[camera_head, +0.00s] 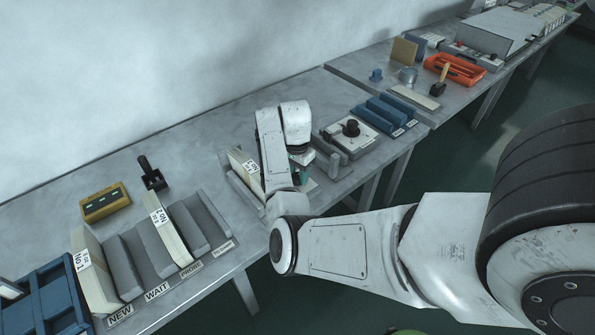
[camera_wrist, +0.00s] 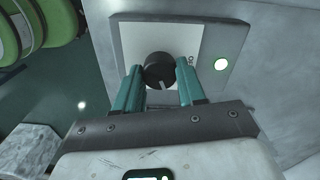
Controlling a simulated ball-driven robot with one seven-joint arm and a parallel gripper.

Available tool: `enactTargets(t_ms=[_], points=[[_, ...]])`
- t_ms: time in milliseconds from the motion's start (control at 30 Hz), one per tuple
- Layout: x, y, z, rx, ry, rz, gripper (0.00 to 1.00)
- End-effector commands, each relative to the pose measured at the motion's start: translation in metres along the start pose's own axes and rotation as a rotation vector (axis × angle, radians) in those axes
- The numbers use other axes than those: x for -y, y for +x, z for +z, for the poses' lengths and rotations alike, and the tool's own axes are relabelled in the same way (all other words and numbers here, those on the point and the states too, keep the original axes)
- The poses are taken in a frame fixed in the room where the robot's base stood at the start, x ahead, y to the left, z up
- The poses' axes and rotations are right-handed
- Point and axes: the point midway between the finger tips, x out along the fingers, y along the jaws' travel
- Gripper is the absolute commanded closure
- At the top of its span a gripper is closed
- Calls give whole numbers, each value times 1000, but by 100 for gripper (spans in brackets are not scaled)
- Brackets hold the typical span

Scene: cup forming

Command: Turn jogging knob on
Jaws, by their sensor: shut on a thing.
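The black round knob (camera_wrist: 158,68) sits on a white square plate (camera_wrist: 135,40) in the wrist view. A pale pointer line on the knob's face points down, toward my gripper's base. My gripper (camera_wrist: 160,78) has its two teal fingers on either side of the knob and is shut on it. A small dark mark, too small to read, is on the plate right of the knob. In the head view my gripper (camera_head: 300,160) is low over the table, mostly hidden by my wrist, and the gripped knob cannot be made out there.
A round lamp (camera_wrist: 221,64) glows pale green right of the plate. Left of my arm are a cream block (camera_head: 245,163) in a grey holder and a slotted rack (camera_head: 205,218). A white box (camera_head: 365,139) with a black knob stands to the right, beside blue blocks (camera_head: 379,113).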

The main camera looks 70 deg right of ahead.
Motion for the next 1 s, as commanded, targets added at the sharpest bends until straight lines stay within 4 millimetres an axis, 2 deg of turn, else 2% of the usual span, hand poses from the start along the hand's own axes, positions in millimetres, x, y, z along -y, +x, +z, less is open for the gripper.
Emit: enactTargets(t_ms=[200,500,1000], points=[[1,-2,0,2,172,-3,91],[1,-2,0,5,327,-3,91],[1,-1,-1,7,386,-4,91]])
